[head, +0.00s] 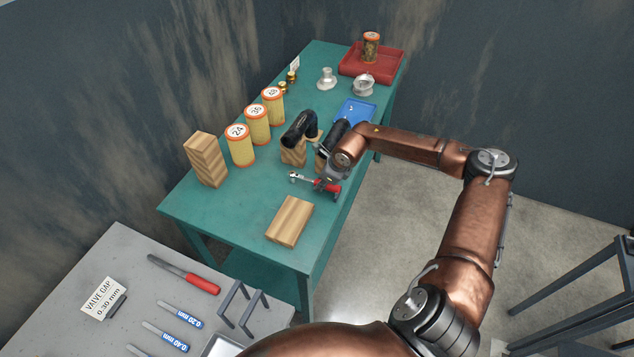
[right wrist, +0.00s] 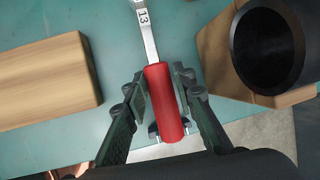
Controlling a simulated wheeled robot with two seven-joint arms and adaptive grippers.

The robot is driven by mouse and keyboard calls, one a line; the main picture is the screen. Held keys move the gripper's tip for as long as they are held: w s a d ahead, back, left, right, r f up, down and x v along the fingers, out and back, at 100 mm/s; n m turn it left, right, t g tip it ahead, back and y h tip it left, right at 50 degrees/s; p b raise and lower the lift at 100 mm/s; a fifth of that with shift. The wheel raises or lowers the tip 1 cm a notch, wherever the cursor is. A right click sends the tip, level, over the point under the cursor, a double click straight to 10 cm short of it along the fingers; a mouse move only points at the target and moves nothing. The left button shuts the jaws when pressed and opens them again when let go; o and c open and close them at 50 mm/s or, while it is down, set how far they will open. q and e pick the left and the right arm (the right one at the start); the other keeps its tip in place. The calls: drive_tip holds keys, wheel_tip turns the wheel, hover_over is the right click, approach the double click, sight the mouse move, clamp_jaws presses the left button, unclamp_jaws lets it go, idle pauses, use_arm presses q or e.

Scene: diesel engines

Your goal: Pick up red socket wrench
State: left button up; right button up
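The red socket wrench (head: 328,186) lies along the right edge of the green table. Its silver shaft, marked 13, points toward the table's middle. My right gripper (head: 336,178) is at the red handle. I cannot tell whether the wrench is lifted off the surface. My left gripper is not in view.
A wooden block (head: 290,221) lies left of the wrench; black pipes (head: 299,129) on wooden blocks stand beyond it. Numbered filters (head: 240,146), a blue tray (head: 355,112) and a red tray (head: 388,66) share the green table (head: 232,207). A grey table (head: 133,245) with tools is nearer.

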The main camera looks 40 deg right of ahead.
clamp_jaws()
drive_tip(key=shift+w+r, duration=0.1)
drive_tip(key=shift+r, duration=0.05)
idle(0.4)
